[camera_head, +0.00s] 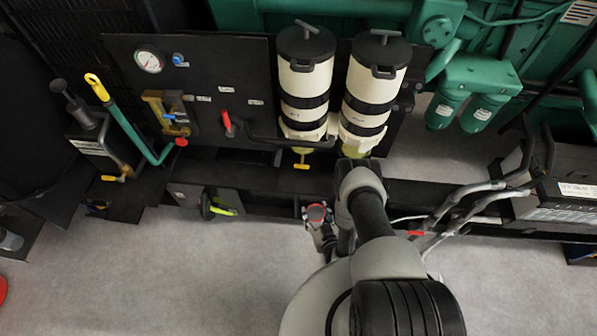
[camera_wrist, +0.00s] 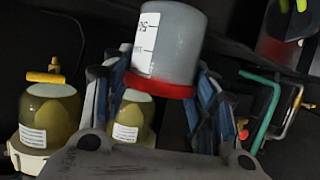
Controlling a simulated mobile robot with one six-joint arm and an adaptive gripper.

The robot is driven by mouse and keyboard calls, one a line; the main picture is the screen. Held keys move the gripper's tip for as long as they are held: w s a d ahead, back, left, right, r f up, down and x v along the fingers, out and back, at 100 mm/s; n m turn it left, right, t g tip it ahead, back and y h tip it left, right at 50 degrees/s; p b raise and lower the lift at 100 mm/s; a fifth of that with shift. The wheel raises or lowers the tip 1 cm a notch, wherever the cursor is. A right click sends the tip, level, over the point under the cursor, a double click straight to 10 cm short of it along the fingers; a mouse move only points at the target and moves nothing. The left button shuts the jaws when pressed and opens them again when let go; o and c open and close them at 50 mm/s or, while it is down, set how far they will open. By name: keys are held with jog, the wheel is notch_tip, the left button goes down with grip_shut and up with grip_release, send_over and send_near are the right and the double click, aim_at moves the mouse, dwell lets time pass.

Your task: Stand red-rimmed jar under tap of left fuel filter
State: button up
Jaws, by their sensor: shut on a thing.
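The left fuel filter (camera_head: 303,85) and the right fuel filter (camera_head: 374,90) are white-and-black canisters on a dark panel. The left filter's yellow tap (camera_head: 301,164) points down below its bowl. My gripper (camera_wrist: 155,82) is shut on the red-rimmed jar (camera_wrist: 170,45), a grey translucent jar with a white scale label. The wrist view is upside down, so the jar is roughly upright, rim up. In the head view the jar (camera_head: 317,212) is below and in front of the left tap. In the wrist view the left filter's bowl (camera_wrist: 130,117) is partly hidden behind the jar; its tap is not visible there.
A dark ledge (camera_head: 262,180) runs below the filters. A red-handled valve (camera_head: 227,123), a gauge (camera_head: 149,61) and a teal pipe (camera_head: 140,143) are to the left. Grey hoses (camera_head: 470,205) and a black box (camera_head: 568,190) are right. The grey floor (camera_head: 160,270) in front is clear.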

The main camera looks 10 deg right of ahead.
jog(key=w+b, duration=0.1)
jog(key=w, duration=0.3)
jog(key=w+b, duration=0.1)
jog(key=w, duration=0.3)
jog(key=w+a+b, duration=0.1)
jog(key=w, duration=0.4)
jog(key=shift+a, duration=0.1)
jog(key=w+b, duration=0.1)
jog(key=w, duration=0.2)
jog(key=shift+w+a+b, duration=0.15)
jog(key=shift+w+b, duration=0.2)
jog(key=shift+w+f+b, duration=0.4)
jog(key=shift+f+b, duration=0.15)
jog(key=shift+f, duration=0.2)
jog(key=shift+r, duration=0.1)
jog(key=shift+f, duration=0.2)
jog(key=o, duration=1.1)
jog(key=shift+o, duration=0.2)
jog(key=shift+r, duration=0.15)
